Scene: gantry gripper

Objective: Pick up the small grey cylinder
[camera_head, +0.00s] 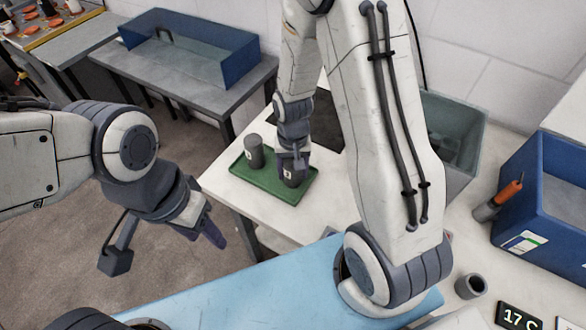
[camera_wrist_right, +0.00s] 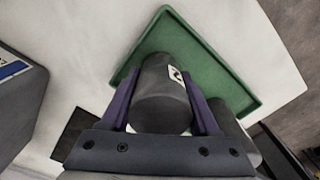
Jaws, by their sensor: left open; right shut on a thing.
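A dark grey cylinder (camera_head: 290,181) with a white label is between the fingers of my right gripper (camera_head: 292,158), over the right part of a green tray (camera_head: 272,188). In the right wrist view, this cylinder (camera_wrist_right: 163,92) sits between both purple fingers, which press its sides. I cannot tell whether it rests on the tray or is slightly raised. A second grey cylinder (camera_head: 255,152) with a label stands on the tray to the left; it is partly hidden by a finger in the wrist view (camera_wrist_right: 232,128). My left gripper (camera_head: 203,234) is open and empty, away from the tray.
The tray lies on a white table, beside a dark flat panel (camera_head: 326,130). A grey-green bin (camera_head: 462,122) and a blue bin (camera_head: 550,195) stand to the right. A grey cup (camera_head: 471,286) is at the front right. A blue open box (camera_head: 190,50) is on a back table.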

